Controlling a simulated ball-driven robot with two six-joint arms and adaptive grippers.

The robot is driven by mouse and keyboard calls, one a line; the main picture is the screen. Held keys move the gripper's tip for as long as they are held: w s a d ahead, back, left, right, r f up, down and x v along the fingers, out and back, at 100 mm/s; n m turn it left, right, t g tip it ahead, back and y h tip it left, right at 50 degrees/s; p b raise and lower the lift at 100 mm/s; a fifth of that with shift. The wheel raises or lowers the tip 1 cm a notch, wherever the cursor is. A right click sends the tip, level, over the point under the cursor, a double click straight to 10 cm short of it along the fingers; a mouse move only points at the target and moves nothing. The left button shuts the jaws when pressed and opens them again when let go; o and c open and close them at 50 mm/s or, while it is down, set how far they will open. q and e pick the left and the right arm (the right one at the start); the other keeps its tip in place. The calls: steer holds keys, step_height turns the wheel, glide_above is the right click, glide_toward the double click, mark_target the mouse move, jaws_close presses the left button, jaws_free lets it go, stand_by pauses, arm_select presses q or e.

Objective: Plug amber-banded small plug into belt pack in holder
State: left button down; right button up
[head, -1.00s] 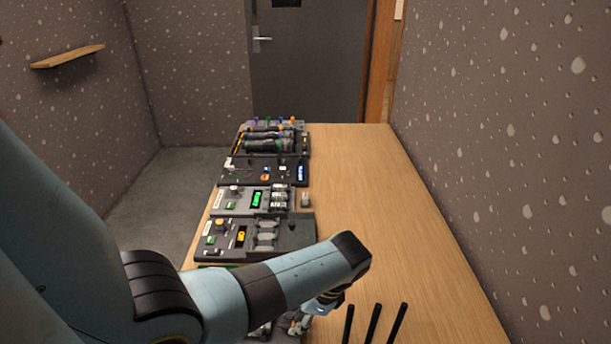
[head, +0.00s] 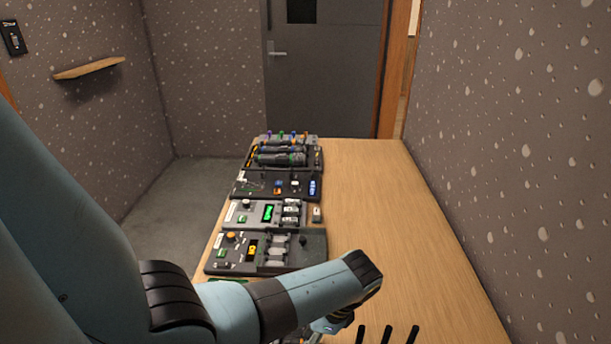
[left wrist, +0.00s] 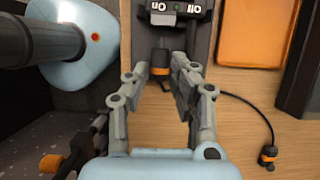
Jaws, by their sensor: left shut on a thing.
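In the left wrist view, my left gripper (left wrist: 160,80) is shut on the amber-banded small plug (left wrist: 160,68), a dark plug with an orange band. The plug points at the near end of the dark belt pack (left wrist: 172,31), which has an on/off switch panel. The plug's tip is right at the pack's end; I cannot tell whether it is inside. A thin cable runs right to a second small orange-banded connector (left wrist: 268,155) on the table. In the head view, my left gripper (head: 332,326) is mostly hidden by my forearm. My right gripper is not in view.
Consoles with faders and displays (head: 265,250) line the table's left side towards the door. Several black rods (head: 387,335) stand at the front. The table's right side (head: 400,230) is clear. An orange square (left wrist: 257,32) and a dark block (left wrist: 303,70) lie right of the pack.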

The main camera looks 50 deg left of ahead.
arm_select(q)
steer(key=shift+s+a+p, duration=0.75)
steer(key=shift+s+p, duration=0.15)
steer(key=shift+p, duration=0.25)
stand_by(1.9)
steer(key=c, duration=1)
jaws_free()
steer(key=shift+c, duration=0.2)
steer(key=shift+w, duration=0.1)
steer(key=shift+r, duration=0.25)
steer(key=v, duration=1.1)
steer(key=shift+r, duration=0.25)
steer(key=shift+d, duration=0.1)
